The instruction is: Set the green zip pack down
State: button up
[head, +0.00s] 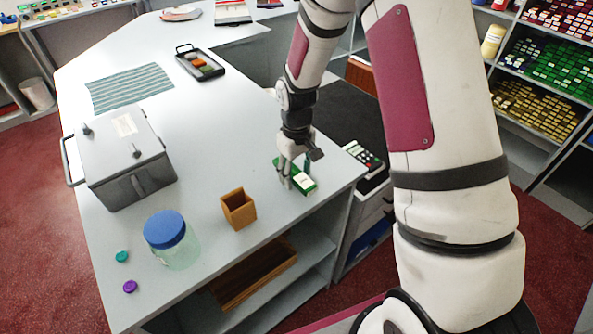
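The green zip pack (305,185), with a pale label on its upper face, is at the right part of the grey counter (225,160), near its edge. My gripper (294,176) points down over it, with fingers on either side, and looks shut on it. The fingers hide part of the pack. I cannot tell whether its underside touches the counter or is just above it.
A wooden cup (239,209) stands left of the pack, with a blue-lidded jar (172,241) beyond it. A grey lidded box (122,163), striped cloth (130,88) and black tray (200,64) lie farther off. A calculator (362,156) is at right. The counter's middle is clear.

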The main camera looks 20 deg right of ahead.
aim_at(297, 174)
notch_tip(297, 174, up, 12)
jog(key=r+b, duration=0.1)
jog(key=b, duration=0.1)
jog(key=s+r+m+t, duration=0.2)
jog(key=s+r+t, duration=0.1)
jog(key=s+r, duration=0.85)
jog(key=s+r+m+t, duration=0.1)
jog(key=s+r, duration=0.4)
jog(key=s, duration=0.5)
jog(key=shift+s+a+r+m+t, duration=0.2)
jog(key=shift+s+r+m+t, duration=0.1)
jog(key=shift+t, duration=0.5)
